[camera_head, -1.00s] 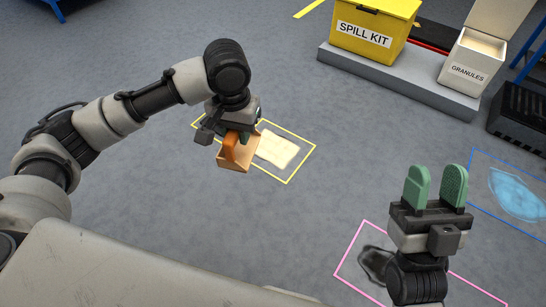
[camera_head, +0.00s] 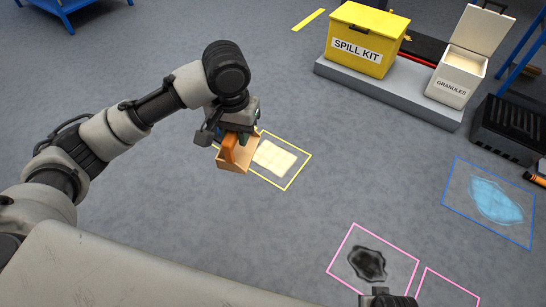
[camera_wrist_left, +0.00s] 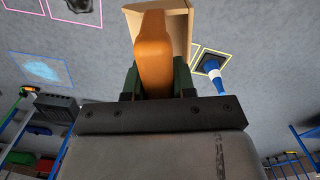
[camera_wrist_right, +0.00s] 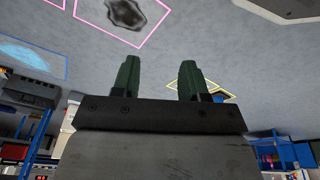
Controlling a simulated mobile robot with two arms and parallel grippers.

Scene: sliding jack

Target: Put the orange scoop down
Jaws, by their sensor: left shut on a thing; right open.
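The orange scoop (camera_head: 238,156) has an orange handle and a tan, box-like pan. My left gripper (camera_head: 244,136) is shut on its handle, and the scoop hangs over the left part of the yellow-outlined square. In the left wrist view the scoop (camera_wrist_left: 155,50) stands between the green fingers of the left gripper (camera_wrist_left: 156,80). A pale granule patch (camera_head: 275,159) lies in the yellow outline to the right of the scoop. My right gripper shows in the right wrist view (camera_wrist_right: 157,80), open and empty. In the head view only a bit of the right wrist shows at the bottom edge.
A yellow spill kit box (camera_head: 365,40) and a white granules bin (camera_head: 452,80) stand on a grey platform (camera_head: 400,95) at the back. A dark spill (camera_head: 367,263) lies in a pink outline, a blue spill (camera_head: 495,201) in a blue outline. The middle floor is clear.

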